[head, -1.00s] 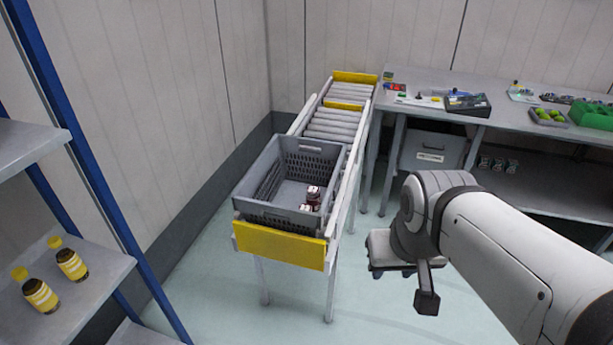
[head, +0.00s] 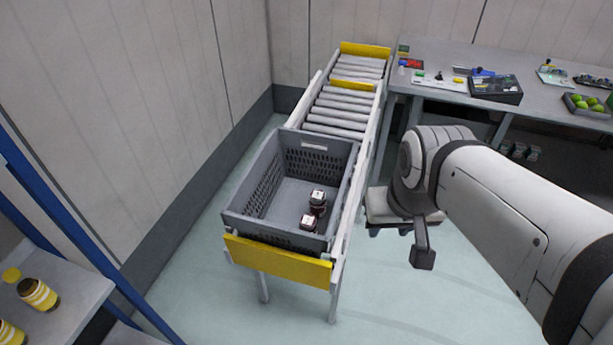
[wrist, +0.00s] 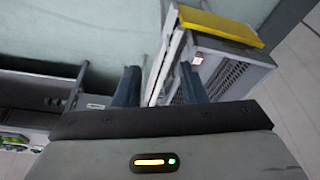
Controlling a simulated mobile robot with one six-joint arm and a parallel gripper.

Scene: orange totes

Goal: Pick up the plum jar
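Two dark jars with pale lids stand in the near right part of a grey crate (head: 243,225). One jar (head: 317,201) is slightly farther back, and the other jar (head: 308,222) is nearer the front wall. Their labels are too small to tell which is plum. In the wrist view one jar (wrist: 198,60) shows small inside the crate (wrist: 235,75). My gripper (wrist: 159,84) is open and empty, its two dark fingers well apart. It is away from the jars, right of the crate in the head view.
The crate sits on the near end of a roller conveyor (head: 338,115) with a yellow end plate (head: 277,262). A workbench (head: 450,65) with small items and a fruit tray stands behind. A shelf (head: 60,315) with yellow-capped bottles is at the left. The floor in front is clear.

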